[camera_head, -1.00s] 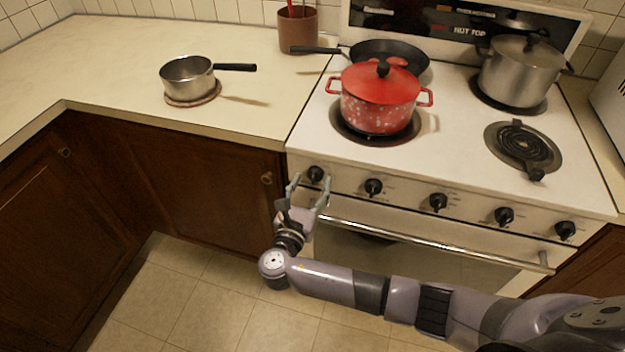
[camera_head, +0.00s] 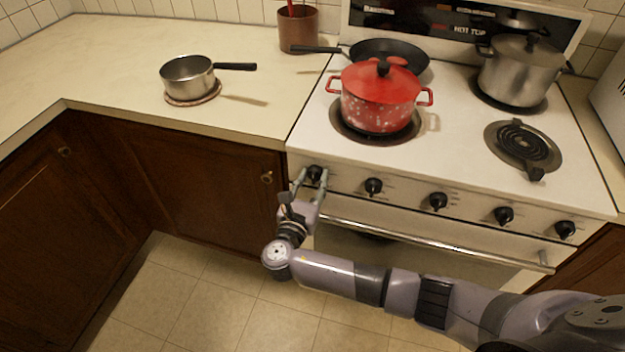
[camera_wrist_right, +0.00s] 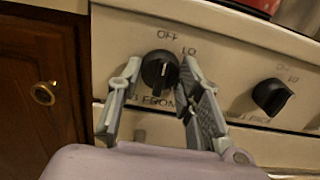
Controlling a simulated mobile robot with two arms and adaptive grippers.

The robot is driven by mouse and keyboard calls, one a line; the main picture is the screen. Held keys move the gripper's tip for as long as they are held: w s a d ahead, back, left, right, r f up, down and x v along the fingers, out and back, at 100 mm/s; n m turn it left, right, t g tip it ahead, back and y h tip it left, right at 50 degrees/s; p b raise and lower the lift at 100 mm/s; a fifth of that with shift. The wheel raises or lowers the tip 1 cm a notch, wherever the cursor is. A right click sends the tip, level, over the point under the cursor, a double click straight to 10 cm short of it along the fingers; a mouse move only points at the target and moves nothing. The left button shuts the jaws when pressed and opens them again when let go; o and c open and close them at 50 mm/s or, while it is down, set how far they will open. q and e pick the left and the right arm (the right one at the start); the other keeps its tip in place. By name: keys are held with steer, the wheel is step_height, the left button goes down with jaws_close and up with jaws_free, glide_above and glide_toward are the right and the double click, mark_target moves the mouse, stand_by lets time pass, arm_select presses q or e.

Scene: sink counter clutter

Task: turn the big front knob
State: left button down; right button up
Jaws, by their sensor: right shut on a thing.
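The black front knob (camera_head: 314,173) is at the far left of the stove's front panel. It also shows in the right wrist view (camera_wrist_right: 159,70), with a white pointer line and the words OFF and LO printed around it. My right gripper (camera_head: 312,178) is at this knob, one finger on each side. In the right wrist view the fingertips (camera_wrist_right: 160,72) flank the knob, and the gripper is shut on it. My left gripper is not in view.
More black knobs run along the panel to the right, the nearest (camera_head: 373,186) close by. The oven handle (camera_head: 430,241) runs below. A red pot (camera_head: 378,104) stands on the burner above. A cabinet knob (camera_head: 266,178) is to the left.

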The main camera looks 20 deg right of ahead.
steer(key=c, duration=0.3)
steer(key=shift+c, duration=0.2)
steer(key=shift+f+m, duration=0.1)
steer(key=shift+m, duration=0.3)
steer(key=m+b, duration=0.1)
steer(key=m, duration=0.2)
steer(key=shift+f+m+b, duration=0.1)
steer(key=shift+m+b, duration=1.3)
steer(key=shift+m, duration=1.1)
steer(key=o, duration=1.2)
steer(key=shift+r, duration=0.2)
